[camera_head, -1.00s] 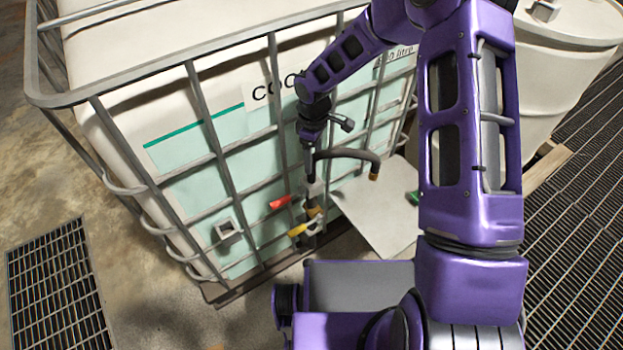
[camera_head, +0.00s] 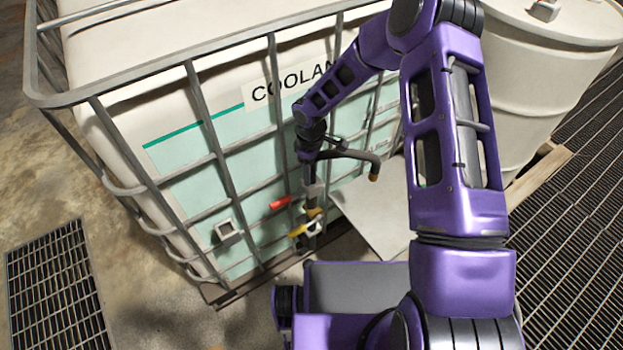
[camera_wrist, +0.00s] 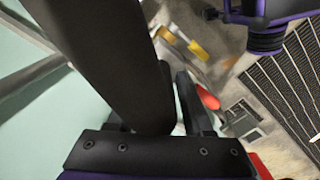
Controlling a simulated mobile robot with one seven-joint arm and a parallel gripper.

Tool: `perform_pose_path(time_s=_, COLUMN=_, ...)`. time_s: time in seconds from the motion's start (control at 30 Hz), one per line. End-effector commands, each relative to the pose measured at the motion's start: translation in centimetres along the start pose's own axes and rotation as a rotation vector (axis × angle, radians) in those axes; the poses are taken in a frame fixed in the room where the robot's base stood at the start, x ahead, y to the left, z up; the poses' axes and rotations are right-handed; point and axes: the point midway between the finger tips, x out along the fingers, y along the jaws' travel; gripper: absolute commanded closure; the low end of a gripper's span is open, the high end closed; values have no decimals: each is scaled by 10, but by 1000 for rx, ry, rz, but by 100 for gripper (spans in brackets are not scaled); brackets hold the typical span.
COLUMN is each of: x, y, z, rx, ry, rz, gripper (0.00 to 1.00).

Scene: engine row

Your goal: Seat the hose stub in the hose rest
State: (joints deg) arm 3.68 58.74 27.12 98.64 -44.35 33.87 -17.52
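The hose stub (camera_head: 357,155) is a dark bent tube with a brass-coloured end at its right, in front of the coolant tank. In the wrist view the dark tube (camera_wrist: 112,60) crosses from the top left to the space between my fingers. My gripper (camera_head: 312,168) is at its left part, above the valve. The fingers look spread around the tube; a thin gap shows at the right finger, and the left finger is mostly hidden behind the tube. A grey square bracket (camera_head: 228,231) is on the cage at left; I cannot tell whether it is the hose rest.
A red lever (camera_head: 280,203) and a yellow handle (camera_head: 303,229) are at the valve below my gripper. The tank's cage bars (camera_head: 215,150) stand close behind. A pale sheet (camera_head: 375,215) lies right of the valve. A white drum (camera_head: 525,85) stands at right.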

Motion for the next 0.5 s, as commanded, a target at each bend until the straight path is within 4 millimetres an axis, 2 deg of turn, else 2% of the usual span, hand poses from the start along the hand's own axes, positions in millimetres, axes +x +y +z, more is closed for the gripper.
perform_pose_path(time_s=0.03, x=0, y=0, z=0, rx=0, ry=0, rz=0, gripper=60)
perform_pose_path(time_s=0.27, x=0, y=0, z=0, rx=0, ry=0, rz=0, gripper=100)
perform_pose_path(time_s=0.5, x=0, y=0, z=0, rx=0, ry=0, rz=0, gripper=100)
